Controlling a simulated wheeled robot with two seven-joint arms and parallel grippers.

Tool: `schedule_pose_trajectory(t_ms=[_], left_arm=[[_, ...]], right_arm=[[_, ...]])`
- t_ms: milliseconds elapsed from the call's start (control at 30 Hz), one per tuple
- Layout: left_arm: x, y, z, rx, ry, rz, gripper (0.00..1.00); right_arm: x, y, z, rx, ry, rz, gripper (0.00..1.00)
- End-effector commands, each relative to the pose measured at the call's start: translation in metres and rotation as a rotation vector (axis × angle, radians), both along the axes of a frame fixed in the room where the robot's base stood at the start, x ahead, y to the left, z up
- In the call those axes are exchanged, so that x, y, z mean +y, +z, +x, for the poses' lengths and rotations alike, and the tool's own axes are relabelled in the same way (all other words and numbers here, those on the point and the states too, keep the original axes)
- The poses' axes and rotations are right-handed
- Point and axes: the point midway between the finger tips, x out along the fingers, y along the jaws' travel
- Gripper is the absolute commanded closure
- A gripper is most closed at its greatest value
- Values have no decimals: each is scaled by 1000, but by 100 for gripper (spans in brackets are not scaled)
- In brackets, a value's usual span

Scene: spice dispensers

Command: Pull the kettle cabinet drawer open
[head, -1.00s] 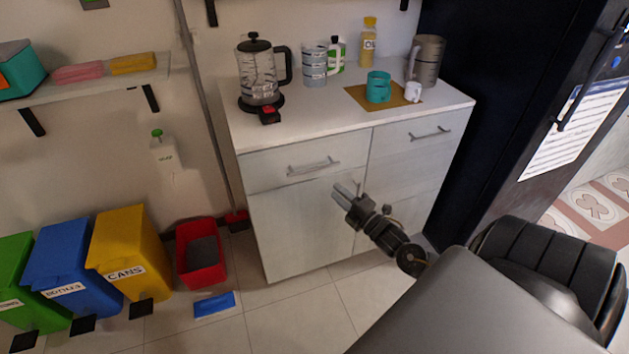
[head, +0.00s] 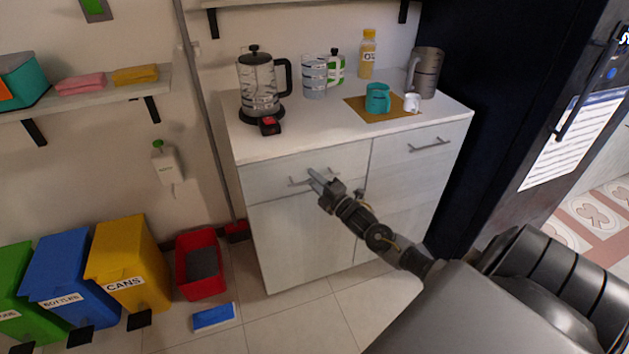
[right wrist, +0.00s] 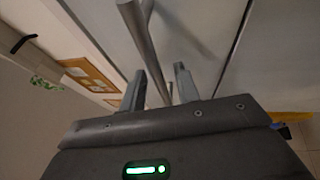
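The white kettle cabinet (head: 300,231) stands against the wall with the kettle (head: 259,86) on top. Its left drawer (head: 260,178), below the kettle, looks closed. The drawer's bar handle (head: 298,183) is partly covered by my right gripper (head: 315,180), which is at the handle's right part. In the right wrist view the handle bar (right wrist: 138,35) runs down between the two spread fingers of my right gripper (right wrist: 160,80). The fingers look open, with gaps beside the bar. My left gripper is out of view.
The right drawer has its own handle (head: 429,145). Cups, a yellow bottle (head: 367,54) and a pitcher (head: 427,72) stand on the cabinet top. A red bin (head: 201,264) and colored bins are at the left. Floor before the cabinet is clear.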

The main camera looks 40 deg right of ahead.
Motion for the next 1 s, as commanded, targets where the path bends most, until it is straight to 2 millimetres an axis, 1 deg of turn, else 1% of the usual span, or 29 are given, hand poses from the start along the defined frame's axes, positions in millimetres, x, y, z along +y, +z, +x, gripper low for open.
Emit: schedule_pose_trajectory(t_ms=[267,367,500,533,867,967,1000], left_arm=[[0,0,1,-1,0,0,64],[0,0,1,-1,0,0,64],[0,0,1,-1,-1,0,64],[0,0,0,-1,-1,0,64],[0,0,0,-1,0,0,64],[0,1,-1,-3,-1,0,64],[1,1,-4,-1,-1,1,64]], right_arm=[[0,0,2,2,0,0,68],[0,0,2,1,0,0,79],[0,0,2,1,0,0,97],[0,0,2,1,0,0,100],[1,0,1,2,2,1,100],[7,0,0,2,9,0,100],[10,0,-1,2,13,1,100]])
